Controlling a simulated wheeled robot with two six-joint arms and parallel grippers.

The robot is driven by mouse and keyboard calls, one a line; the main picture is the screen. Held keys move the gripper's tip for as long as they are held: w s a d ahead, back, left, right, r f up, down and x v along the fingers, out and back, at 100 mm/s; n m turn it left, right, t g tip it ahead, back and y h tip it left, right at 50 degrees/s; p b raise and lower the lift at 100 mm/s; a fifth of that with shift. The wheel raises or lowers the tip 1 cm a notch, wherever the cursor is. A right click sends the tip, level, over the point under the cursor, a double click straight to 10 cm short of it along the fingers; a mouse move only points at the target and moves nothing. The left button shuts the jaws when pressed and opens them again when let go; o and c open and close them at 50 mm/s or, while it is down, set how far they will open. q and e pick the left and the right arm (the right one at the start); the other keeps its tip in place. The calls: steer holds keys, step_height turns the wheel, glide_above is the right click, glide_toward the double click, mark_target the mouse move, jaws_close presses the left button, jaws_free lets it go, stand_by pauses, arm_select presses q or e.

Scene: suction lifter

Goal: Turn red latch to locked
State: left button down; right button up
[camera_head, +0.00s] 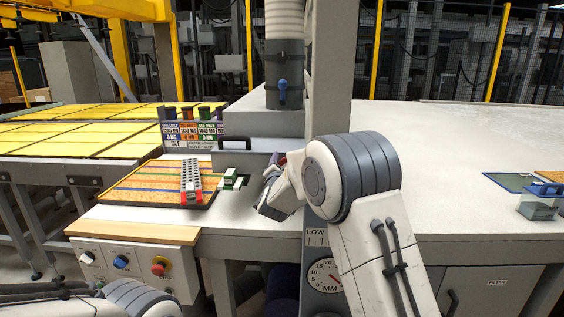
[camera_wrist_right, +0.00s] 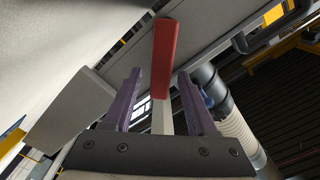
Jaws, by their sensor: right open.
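The red latch (camera_wrist_right: 164,50) shows in the right wrist view as a long red handle on a pale stem. In the head view only a small red bit of it (camera_head: 283,161) shows beside my wrist; the rest is hidden. My right gripper (camera_wrist_right: 159,74) is open, with one purple finger on each side of the red handle. Gaps show between the fingers and the handle, and the handle's end reaches past the fingertips. In the head view my right gripper (camera_head: 272,184) is at the column, partly hidden by my arm. My left gripper is out of view.
A grey cabinet box (camera_head: 247,162) with a black handle stands left of the gripper. A cork board (camera_head: 140,187) with grey and red blocks lies farther left. A pressure dial (camera_head: 325,275) is on the column front. The right tabletop (camera_head: 460,150) is mostly clear.

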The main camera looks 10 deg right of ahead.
steer(key=shift+w, duration=0.1)
jaws_close()
stand_by(1.4)
